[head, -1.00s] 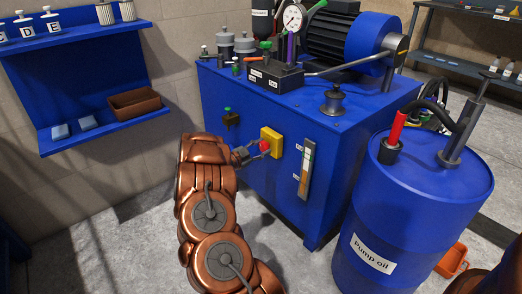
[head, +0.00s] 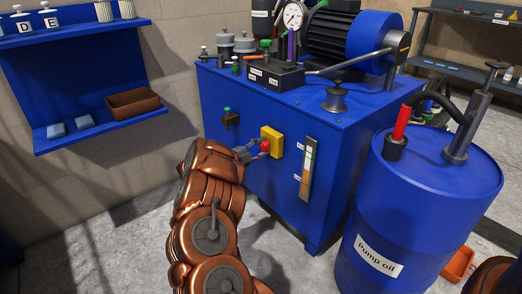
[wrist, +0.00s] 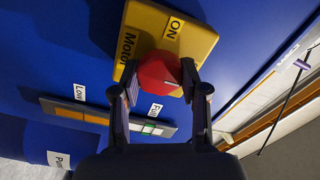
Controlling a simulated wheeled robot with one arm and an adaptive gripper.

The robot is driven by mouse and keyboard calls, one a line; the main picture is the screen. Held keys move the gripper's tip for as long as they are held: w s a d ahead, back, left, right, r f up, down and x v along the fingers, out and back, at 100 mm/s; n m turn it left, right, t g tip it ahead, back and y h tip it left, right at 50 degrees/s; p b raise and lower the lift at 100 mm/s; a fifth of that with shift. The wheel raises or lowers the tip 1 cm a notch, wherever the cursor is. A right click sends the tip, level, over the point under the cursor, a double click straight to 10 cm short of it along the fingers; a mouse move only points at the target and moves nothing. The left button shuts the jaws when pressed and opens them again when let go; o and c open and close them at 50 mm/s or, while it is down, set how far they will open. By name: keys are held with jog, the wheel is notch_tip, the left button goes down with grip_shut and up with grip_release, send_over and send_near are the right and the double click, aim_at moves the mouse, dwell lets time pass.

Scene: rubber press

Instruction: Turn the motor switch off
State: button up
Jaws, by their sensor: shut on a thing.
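The motor switch is a red knob (head: 265,146) on a yellow plate (head: 272,134) on the front of the blue machine cabinet. In the wrist view the yellow plate (wrist: 197,35) carries the labels "ON" and "Motor", and the red knob (wrist: 160,74) is in front of it. My gripper (head: 262,148) reaches the switch from the left in the head view. In the wrist view its two fingers (wrist: 159,85) are shut on the red knob, one on each side. The fingers cover part of the knob, and its pointing direction is hard to tell.
A blue "Pump oil" drum (head: 410,220) stands at right. A blue wall shelf (head: 100,126) is at left. Bare floor lies between shelf and cabinet.

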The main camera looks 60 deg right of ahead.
jog(key=shift+s, duration=0.1)
dwell(0.3)
jog(key=o, duration=1.1)
jog(key=shift+o, duration=0.2)
jog(key=v, duration=1.2)
